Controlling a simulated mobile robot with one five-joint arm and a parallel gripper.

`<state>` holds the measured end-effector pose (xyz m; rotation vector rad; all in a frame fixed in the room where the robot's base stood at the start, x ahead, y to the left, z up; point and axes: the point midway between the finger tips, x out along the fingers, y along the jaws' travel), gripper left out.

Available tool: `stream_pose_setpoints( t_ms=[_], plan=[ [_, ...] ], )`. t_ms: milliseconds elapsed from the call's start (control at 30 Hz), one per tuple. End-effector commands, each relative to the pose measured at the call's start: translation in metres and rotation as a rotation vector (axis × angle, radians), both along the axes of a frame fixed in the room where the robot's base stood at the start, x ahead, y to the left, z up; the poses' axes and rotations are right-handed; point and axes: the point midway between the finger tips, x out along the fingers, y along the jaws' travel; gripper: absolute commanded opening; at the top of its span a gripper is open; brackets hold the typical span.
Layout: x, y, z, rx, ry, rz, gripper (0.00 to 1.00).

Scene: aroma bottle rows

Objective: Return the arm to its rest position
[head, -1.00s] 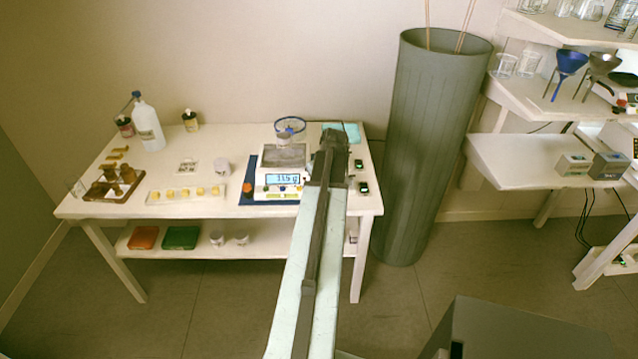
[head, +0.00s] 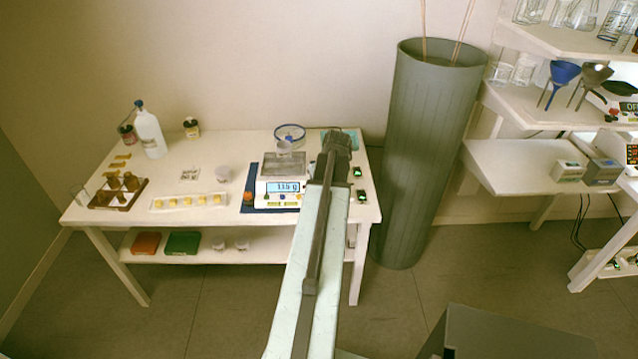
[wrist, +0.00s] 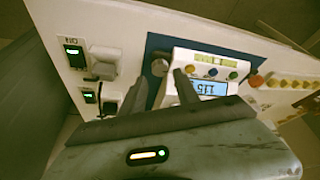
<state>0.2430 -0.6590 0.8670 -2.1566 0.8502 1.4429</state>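My arm reaches forward over the right part of the white table (head: 235,222). My gripper (head: 337,145) is at its far end, beside the right side of the balance (head: 283,187). In the wrist view two dark fingers of my gripper (wrist: 161,90) stand apart with nothing visible between them. The balance display (wrist: 207,88) is lit there, just beyond the fingers. In the head view it seems to read 11.5 g. A round glass dish with a blue rim (head: 290,133) shows above the balance pan.
A tall grey-green cylinder (head: 420,150) stands right of the table. Shelves with glassware and funnels (head: 562,75) are at the far right. A white bottle (head: 150,135), a brown vial rack (head: 117,190) and a tray of yellow pieces (head: 188,202) occupy the table's left.

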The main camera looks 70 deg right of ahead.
Motion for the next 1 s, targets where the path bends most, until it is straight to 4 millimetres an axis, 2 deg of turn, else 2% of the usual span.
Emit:
stream_pose_setpoints(
  t_ms=[33, 133, 633, 700, 767, 833, 867, 933, 1000],
  plan=[
    [-0.003, 0.004, 0.018, 0.0, 0.0, -0.001, 0.37],
    [-0.007, 0.007, 0.028, 0.001, 0.001, 0.0, 0.37],
    [-0.008, 0.007, 0.027, 0.001, 0.001, 0.0, 0.37],
    [-0.003, 0.009, 0.027, 0.0, 0.0, 0.009, 0.37],
    [0.015, 0.015, 0.027, 0.0, 0.0, 0.036, 0.37],
    [0.053, 0.028, 0.027, 0.0, 0.0, 0.095, 0.37],
    [0.074, 0.037, 0.027, 0.0, 0.0, 0.129, 0.37],
    [0.128, 0.064, 0.027, 0.0, 0.0, 0.218, 0.37],
    [0.181, 0.099, 0.027, 0.0, 0.001, 0.313, 0.37]
  ],
)
